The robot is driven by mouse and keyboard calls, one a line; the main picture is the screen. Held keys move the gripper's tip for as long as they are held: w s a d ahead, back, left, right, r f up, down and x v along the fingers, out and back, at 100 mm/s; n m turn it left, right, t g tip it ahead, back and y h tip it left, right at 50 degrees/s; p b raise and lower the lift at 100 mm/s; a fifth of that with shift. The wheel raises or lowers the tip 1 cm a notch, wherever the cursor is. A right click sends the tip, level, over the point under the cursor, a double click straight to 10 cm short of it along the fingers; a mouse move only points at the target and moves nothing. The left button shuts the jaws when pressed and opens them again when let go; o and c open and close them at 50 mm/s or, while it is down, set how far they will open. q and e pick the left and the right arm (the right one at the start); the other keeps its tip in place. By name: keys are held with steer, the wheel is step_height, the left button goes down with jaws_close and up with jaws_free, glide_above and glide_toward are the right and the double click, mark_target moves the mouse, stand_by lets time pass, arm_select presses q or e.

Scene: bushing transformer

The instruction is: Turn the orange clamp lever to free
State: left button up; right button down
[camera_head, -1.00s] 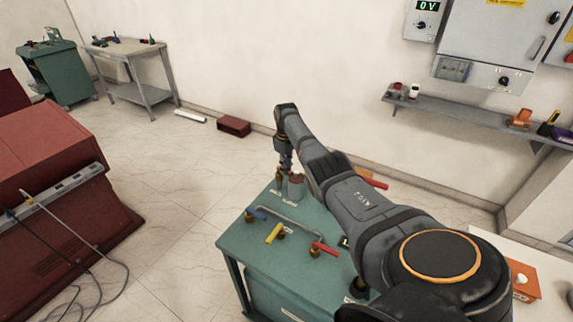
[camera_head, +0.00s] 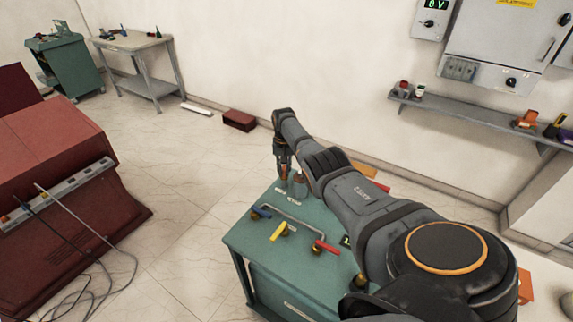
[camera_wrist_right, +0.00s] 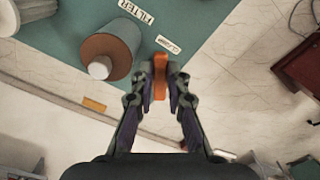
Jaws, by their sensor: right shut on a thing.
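The orange clamp lever (camera_wrist_right: 161,76) stands between the fingers of my right gripper (camera_wrist_right: 161,82) in the right wrist view. The fingers are shut on it, one on each side. A white CLAMP label (camera_wrist_right: 168,45) lies on the green bench top (camera_wrist_right: 190,22) just beyond the lever. In the head view my right gripper (camera_head: 283,174) points down at the far left corner of the green bench. The lever is too small and covered to make out clearly there. My left gripper is not in view.
A grey cylinder with a brown end (camera_wrist_right: 108,52) stands close beside the right gripper, near a FILTER label (camera_wrist_right: 135,12). The bench also carries blue (camera_head: 261,212), yellow (camera_head: 278,232) and red (camera_head: 327,247) handles and a bent grey pipe. Open floor lies left of the bench.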

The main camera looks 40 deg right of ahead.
steer(key=shift+w+a+m+b, duration=0.15)
steer(key=shift+w+m+b, duration=0.25)
steer(key=shift+m, duration=0.65)
steer(key=shift+w+a+m+b, duration=0.2)
steer(key=shift+m+b, duration=0.3)
steer(key=shift+m, duration=0.6)
steer(key=shift+w+a+m+b, duration=0.2)
steer(key=shift+m+b, duration=0.25)
steer(key=shift+m, duration=0.6)
steer(key=c, duration=1.3)
jaws_free()
steer(key=shift+r, duration=0.1)
step_height(320, 180, up, 12)
steer(key=shift+d+f, duration=0.1)
